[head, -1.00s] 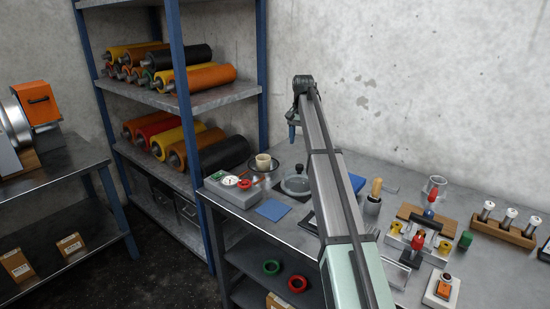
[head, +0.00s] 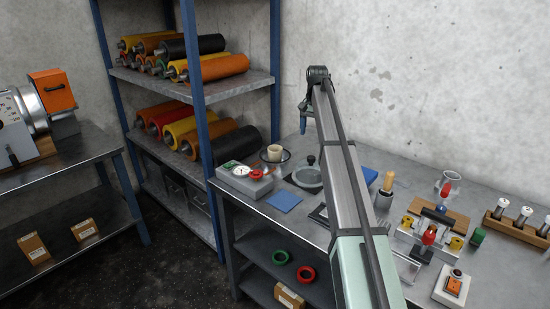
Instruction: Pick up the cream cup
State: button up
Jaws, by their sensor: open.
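The cream cup (head: 274,153) is small and stands upright at the far left end of the metal workbench, on or in a dark round dish (head: 286,157). My arm reaches across the bench. My gripper (head: 303,125) hangs at its far end, pointing down, in the air to the right of the cup and higher in the picture. It is open and apart from the cup. Its fingers look small, and nothing shows between them.
A grey gauge box (head: 232,183) with a red ring stands in front of the cup. A round grey lidded pan (head: 308,179) and a blue mat (head: 284,201) lie nearby. A blue-posted shelf (head: 197,120) with rollers rises to the left. Fixtures crowd the bench's right side.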

jog(key=m+t+y, duration=0.2)
jog(key=m+y, duration=0.1)
jog(key=m, duration=0.8)
send_near(275, 156)
notch_tip(275, 156, up, 3)
jog(key=d, duration=0.2)
jog(key=w+a+m+t, duration=0.1)
jog(key=w+m, duration=0.1)
jog(key=m, duration=0.8)
jog(key=shift+a+x, duration=0.2)
jog(key=shift+x, duration=6.55)
jog(key=shift+s, duration=0.15)
jog(key=shift+c, duration=0.4)
jog(key=c, duration=0.7)
